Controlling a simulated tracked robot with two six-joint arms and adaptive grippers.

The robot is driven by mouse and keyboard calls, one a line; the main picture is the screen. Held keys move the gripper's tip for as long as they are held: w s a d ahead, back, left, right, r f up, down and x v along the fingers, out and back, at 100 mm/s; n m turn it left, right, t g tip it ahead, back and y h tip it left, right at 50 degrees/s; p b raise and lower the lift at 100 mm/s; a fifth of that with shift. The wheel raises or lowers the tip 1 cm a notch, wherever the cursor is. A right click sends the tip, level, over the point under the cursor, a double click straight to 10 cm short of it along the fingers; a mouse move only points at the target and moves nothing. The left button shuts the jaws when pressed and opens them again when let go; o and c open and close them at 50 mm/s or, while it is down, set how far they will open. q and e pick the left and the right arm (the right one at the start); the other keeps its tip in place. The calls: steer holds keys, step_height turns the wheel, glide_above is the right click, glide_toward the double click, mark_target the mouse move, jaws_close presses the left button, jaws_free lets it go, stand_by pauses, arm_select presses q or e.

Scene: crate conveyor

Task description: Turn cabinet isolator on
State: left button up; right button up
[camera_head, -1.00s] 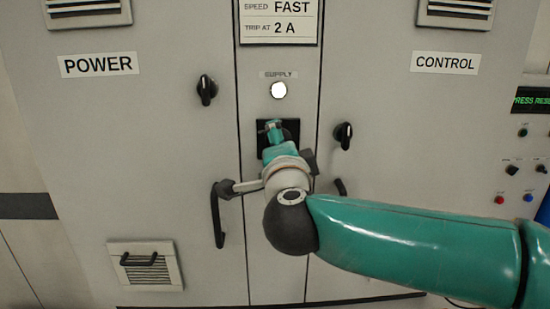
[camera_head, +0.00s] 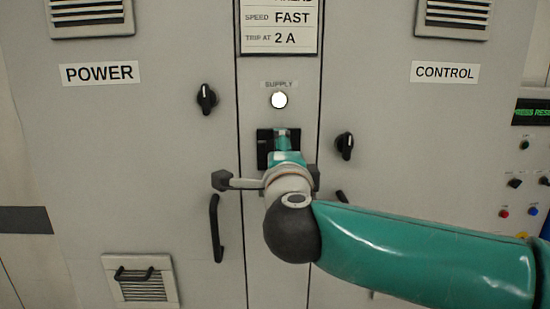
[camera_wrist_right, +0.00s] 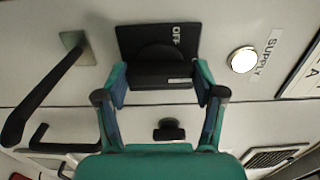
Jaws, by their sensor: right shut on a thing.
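The cabinet isolator is a black square plate (camera_head: 264,148) with a turning handle, on the narrow middle panel below the lit white SUPPLY lamp (camera_head: 279,100). In the right wrist view the isolator's black handle (camera_wrist_right: 150,76) stands out from its plate, and the word OFF shows on the plate. My right gripper (camera_wrist_right: 160,78) is shut on this handle, with one finger at each end of it. In the head view the right gripper (camera_head: 285,138) covers much of the isolator. My left gripper is not in view.
Black rotary knobs sit left (camera_head: 207,98) and right (camera_head: 345,145) of the middle panel. A black door handle (camera_head: 216,228) stands out at the lower left, near my wrist. A control panel with buttons (camera_head: 525,180) is at the far right.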

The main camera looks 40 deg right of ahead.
steer(key=o, duration=1.1)
steer(key=shift+w+f, duration=0.1)
steer(key=shift+w, duration=0.05)
steer(key=shift+o, duration=0.2)
steer(key=v, duration=1.2)
steer(key=shift+d, duration=0.1)
